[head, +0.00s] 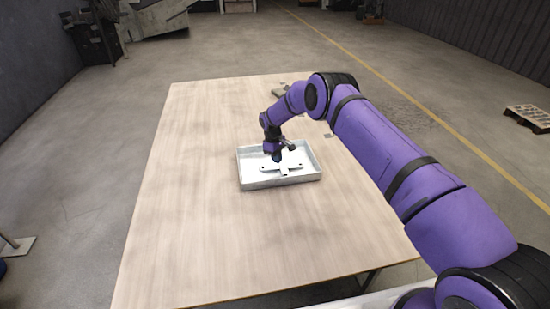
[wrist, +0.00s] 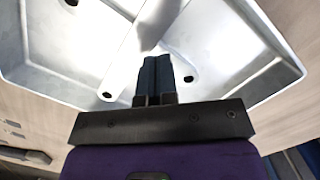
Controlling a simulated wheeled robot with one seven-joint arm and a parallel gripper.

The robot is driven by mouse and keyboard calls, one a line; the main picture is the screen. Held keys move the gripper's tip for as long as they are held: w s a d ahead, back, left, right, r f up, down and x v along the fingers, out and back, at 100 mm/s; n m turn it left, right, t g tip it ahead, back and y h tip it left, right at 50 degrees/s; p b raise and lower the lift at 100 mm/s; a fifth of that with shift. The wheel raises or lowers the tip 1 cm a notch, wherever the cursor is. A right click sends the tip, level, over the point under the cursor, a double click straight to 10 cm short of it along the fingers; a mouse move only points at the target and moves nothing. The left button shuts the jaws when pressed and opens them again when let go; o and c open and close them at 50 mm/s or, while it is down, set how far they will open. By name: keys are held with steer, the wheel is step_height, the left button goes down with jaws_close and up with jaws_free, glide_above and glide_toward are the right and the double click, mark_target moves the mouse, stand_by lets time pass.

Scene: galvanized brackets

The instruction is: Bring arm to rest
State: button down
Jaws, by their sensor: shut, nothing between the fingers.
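My gripper (wrist: 155,62) is shut and empty, with its two dark fingers together. In the head view my gripper (head: 276,157) is low over a shallow metal tray (head: 246,172), and my purple arm reaches in from the right. A light metal bracket (head: 282,169) with holes lies in the tray, just beside the fingertips. In the wrist view the bracket (wrist: 135,55) passes right behind the fingers. I cannot tell whether the fingertips touch it.
The tray stands on a wooden table (head: 190,220) whose left and front parts are clear. A pallet (head: 530,117) lies on the floor at far right.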

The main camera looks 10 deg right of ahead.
steer(key=shift+w+a, duration=0.3)
steer(key=shift+a, duration=0.05)
